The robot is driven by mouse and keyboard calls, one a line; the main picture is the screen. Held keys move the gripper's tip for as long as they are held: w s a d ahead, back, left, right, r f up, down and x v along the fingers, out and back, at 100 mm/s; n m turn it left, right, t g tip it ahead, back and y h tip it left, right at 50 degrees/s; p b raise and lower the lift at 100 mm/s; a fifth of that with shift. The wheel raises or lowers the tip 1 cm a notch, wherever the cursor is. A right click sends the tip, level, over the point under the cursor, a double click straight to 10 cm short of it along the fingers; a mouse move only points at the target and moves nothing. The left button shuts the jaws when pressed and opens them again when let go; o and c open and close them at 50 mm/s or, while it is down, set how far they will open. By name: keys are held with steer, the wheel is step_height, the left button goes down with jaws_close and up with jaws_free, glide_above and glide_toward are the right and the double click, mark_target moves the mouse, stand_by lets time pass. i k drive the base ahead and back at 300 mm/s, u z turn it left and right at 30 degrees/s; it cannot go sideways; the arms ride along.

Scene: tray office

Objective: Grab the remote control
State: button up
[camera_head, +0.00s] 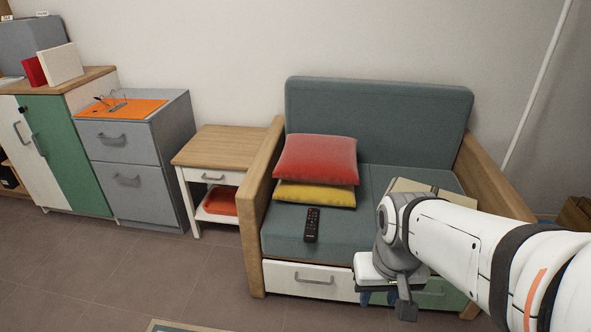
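The black remote control (312,225) lies on the grey-green seat of the sofa (345,228), near the front edge and left of the middle. It is fully visible, with small buttons on its upper face. My gripper (385,299) is at the lower right of the remote control, in front of the sofa and apart from the remote. It points downward at the end of my white arm. Its fingers are small and partly hidden, so I cannot tell whether they are open or shut.
A red cushion (316,158) lies on a yellow cushion (315,194) behind the remote. A beige flat object (420,186) is partly hidden behind my arm. Wooden armrests (262,190) flank the seat. A side table (225,147) stands left.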

mark_target(310, 231)
steer(key=u, duration=0.15)
steer(key=i, duration=1)
steer(key=z, duration=1.35)
steer(key=k, duration=1.05)
steer(key=u, duration=0.85)
steer(key=i, duration=0.55)
